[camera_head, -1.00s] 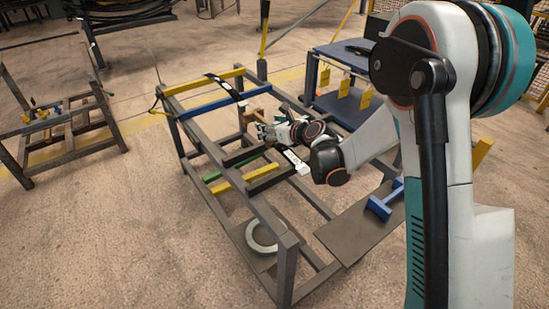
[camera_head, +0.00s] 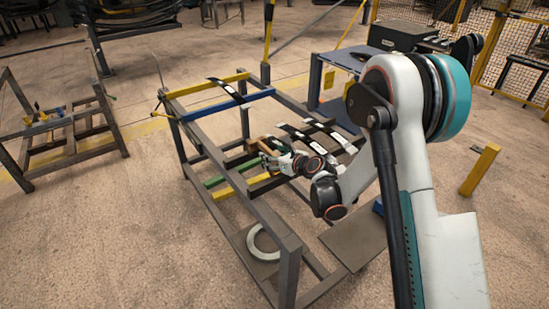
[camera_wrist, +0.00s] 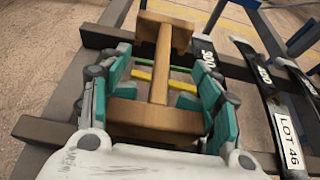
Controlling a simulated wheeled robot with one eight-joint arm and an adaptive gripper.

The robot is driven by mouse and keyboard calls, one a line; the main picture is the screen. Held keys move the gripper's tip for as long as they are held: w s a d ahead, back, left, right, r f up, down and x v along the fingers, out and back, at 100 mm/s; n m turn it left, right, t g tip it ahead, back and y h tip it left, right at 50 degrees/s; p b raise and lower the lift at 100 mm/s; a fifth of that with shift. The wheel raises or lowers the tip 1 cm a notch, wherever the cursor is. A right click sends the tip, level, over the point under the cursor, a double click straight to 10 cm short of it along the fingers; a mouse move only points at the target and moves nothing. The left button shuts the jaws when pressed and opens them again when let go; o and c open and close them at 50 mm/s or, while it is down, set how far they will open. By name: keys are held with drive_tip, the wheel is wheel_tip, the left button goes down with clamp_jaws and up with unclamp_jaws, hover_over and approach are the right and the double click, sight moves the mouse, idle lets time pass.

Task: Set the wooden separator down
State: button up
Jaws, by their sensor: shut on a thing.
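The wooden separator (camera_wrist: 161,70) is a brown I-shaped piece with a block at each end and a bar between. In the wrist view it lies between the teal fingers of my gripper (camera_wrist: 160,98), which is shut on its near part. In the head view my gripper (camera_head: 268,160) is inside the grey steel rack (camera_head: 272,228), and a bit of the wooden separator (camera_head: 254,144) shows beyond it. Dark rack rails pass close under the separator in the wrist view. I cannot tell whether it touches them.
Dark leaf springs with white labels (camera_head: 326,130) lie right of my gripper; a "LOT 46" label (camera_wrist: 290,143) shows close by. Blue (camera_head: 228,104) and yellow (camera_head: 205,86) bars cross the rack's far end. A pale ring (camera_head: 262,243) sits low in the rack.

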drive_tip(key=o, duration=1.4)
drive_tip(key=shift+s+d+r, duration=0.1)
drive_tip(key=shift+r, duration=0.05)
drive_tip(key=p+v, duration=0.3)
drive_tip(key=v, duration=0.8)
drive_tip(key=shift+s+d+r, duration=0.15)
drive_tip(key=shift+s, duration=0.15)
